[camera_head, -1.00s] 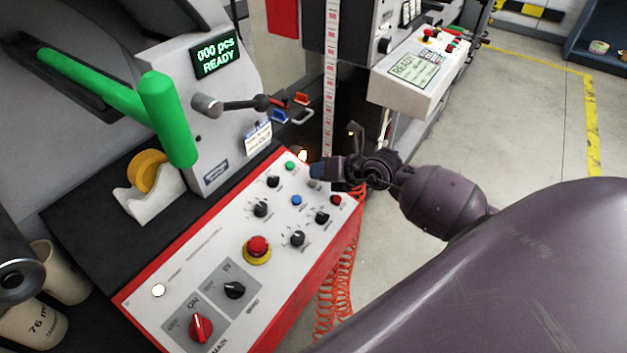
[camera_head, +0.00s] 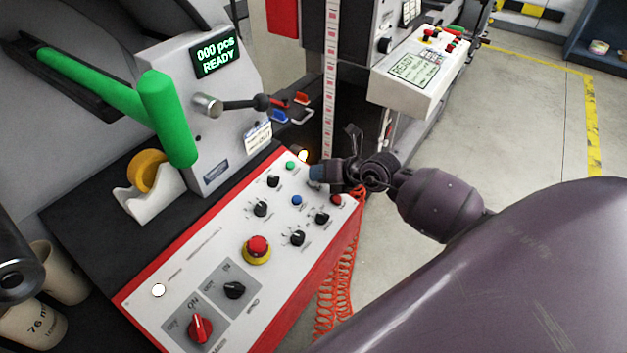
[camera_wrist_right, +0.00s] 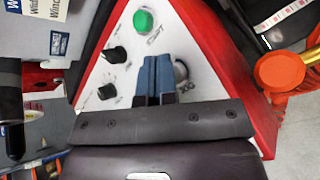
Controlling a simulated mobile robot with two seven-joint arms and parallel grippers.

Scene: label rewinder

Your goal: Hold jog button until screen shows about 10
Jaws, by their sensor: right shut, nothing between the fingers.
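The screen (camera_head: 218,57) on the grey machine reads "000 pcs READY". The white control panel (camera_head: 205,252) with red sides carries a green button (camera_head: 290,166), a blue button (camera_head: 296,200) and a red button (camera_head: 336,200). The labels are too small to read, so I cannot tell which is the jog button. My right gripper (camera_head: 317,174) is shut and empty over the panel's far right corner, right of the green button. In the wrist view its blue fingertips (camera_wrist_right: 155,75) are below the green button (camera_wrist_right: 143,21), partly covering a metal-ringed control (camera_wrist_right: 181,70). Contact is unclear. My left gripper is out of view.
A red mushroom button (camera_head: 257,246) with a yellow base, black knobs and a red rotary switch (camera_head: 200,328) share the panel. A green handle (camera_head: 167,118) stands behind it. Orange coiled hoses (camera_head: 338,285) hang at its right. Open floor lies further right.

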